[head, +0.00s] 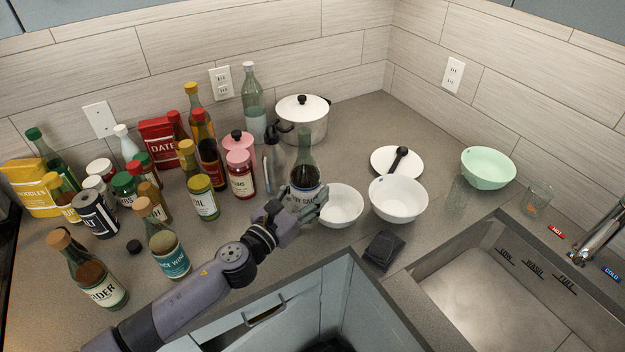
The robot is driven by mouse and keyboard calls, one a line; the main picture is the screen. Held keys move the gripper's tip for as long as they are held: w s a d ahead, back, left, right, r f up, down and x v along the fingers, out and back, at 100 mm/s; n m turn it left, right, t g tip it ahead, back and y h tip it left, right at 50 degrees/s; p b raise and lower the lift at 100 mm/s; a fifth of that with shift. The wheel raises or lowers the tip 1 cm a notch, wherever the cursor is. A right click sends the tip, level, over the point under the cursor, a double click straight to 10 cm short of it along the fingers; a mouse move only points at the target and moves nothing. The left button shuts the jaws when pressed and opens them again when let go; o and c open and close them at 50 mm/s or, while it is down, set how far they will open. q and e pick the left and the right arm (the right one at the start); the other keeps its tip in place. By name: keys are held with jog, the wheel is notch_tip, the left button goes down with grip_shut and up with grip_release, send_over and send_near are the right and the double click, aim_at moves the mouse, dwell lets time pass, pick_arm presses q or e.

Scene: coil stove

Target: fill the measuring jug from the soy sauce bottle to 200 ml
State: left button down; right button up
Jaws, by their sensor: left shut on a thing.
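The soy sauce bottle (304,178) is a green glass bottle with dark contents and a partly hidden label reading "SAUCE". It stands roughly upright at the middle of the counter, left of a white bowl. My left gripper (309,203) is shut on its lower part, and its fingers cover the base, so I cannot tell whether the bottle touches the counter. I cannot pick out the measuring jug for sure; a clear glass vessel (458,192) stands right of the bowls, with no readable marks. My right gripper is not in view.
Two white bowls (341,206) (398,199) stand right of the bottle, with a dark folded item (384,250) in front. Several bottles and jars crowd the left. A pot (303,120) stands behind. A green bowl (488,167) and a glass (537,199) stand near the sink (500,290).

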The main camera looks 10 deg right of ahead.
pick_arm(q)
jog(key=shift+s+d+r+n, duration=0.15)
jog(key=shift+s+r+n, duration=0.05)
jog(key=shift+r+n, duration=0.1)
jog(key=shift+s+d+r+n, duration=0.15)
jog(key=shift+s+d+n, duration=0.2)
jog(key=shift+n, duration=0.35)
jog(key=shift+s+d+r+n, duration=0.15)
jog(key=shift+s+d+n, duration=0.2)
jog(key=shift+n, duration=0.45)
notch_tip(320, 180, down, 2)
jog(key=b, duration=0.2)
jog(key=shift+d+b, duration=0.15)
jog(key=shift+b, duration=0.25)
jog(key=f+b, duration=0.1)
jog(key=f+n+b, duration=0.1)
jog(key=f+b, duration=0.1)
jog(key=shift+s+d+f, duration=0.15)
jog(key=shift+d, duration=0.05)
jog(key=s+d+f+n+t+b, duration=0.1)
jog(key=s+d+n+b, duration=0.3)
jog(key=n, duration=0.7)
jog(key=shift+s+d+f+n+b, duration=0.15)
jog(key=shift+d+f+n+b, duration=0.25)
jog(key=shift+d+f+b, duration=0.25)
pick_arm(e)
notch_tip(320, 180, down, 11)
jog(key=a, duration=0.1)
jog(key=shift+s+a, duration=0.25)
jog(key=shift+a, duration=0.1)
